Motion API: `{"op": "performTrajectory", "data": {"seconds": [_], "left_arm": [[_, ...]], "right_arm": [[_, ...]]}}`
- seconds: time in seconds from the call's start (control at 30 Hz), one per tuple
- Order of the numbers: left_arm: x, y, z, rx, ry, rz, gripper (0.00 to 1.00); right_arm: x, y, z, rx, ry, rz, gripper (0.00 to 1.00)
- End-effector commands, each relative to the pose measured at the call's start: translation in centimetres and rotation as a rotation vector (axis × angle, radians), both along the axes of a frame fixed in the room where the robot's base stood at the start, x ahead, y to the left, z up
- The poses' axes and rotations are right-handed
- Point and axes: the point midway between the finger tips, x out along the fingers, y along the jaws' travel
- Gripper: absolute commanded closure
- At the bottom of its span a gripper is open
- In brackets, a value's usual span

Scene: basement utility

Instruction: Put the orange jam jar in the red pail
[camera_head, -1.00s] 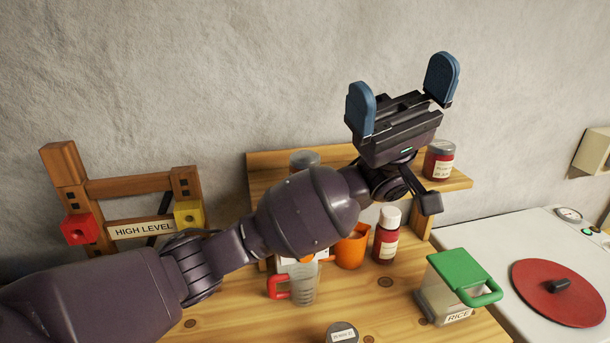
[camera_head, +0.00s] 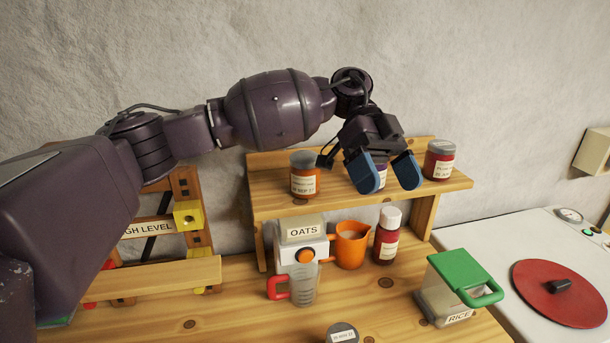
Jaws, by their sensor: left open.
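The orange jam jar (camera_head: 304,181), with a grey lid and white label, stands upright on the left part of the wooden shelf (camera_head: 278,206). My left gripper (camera_head: 386,178) is open, its blue fingers pointing down over the shelf, to the right of the orange jar and apart from it. I see no red pail. My right gripper is not in view.
A dark red jar (camera_head: 439,161) stands at the shelf's right end. Below are an OATS container (camera_head: 303,231), an orange jug (camera_head: 350,246), a red bottle (camera_head: 387,238), a measuring cup (camera_head: 304,287) and a green-lidded RICE box (camera_head: 452,294). A white appliance (camera_head: 490,238) is right.

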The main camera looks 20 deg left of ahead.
Motion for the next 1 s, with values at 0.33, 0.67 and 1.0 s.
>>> {"op": "performTrajectory", "data": {"seconds": [0.33,0.67,1.0], "left_arm": [[8.4,10.4,0.1,0.548,-0.293,0.352,0.00],[12.3,18.0,2.6,0.837,-0.448,0.612,0.00],[12.5,18.6,0.2,0.859,-0.457,0.631,0.00]], "right_arm": [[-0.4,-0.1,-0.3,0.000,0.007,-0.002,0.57],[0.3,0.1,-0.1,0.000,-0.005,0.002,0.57],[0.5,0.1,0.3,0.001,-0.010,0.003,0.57]]}}
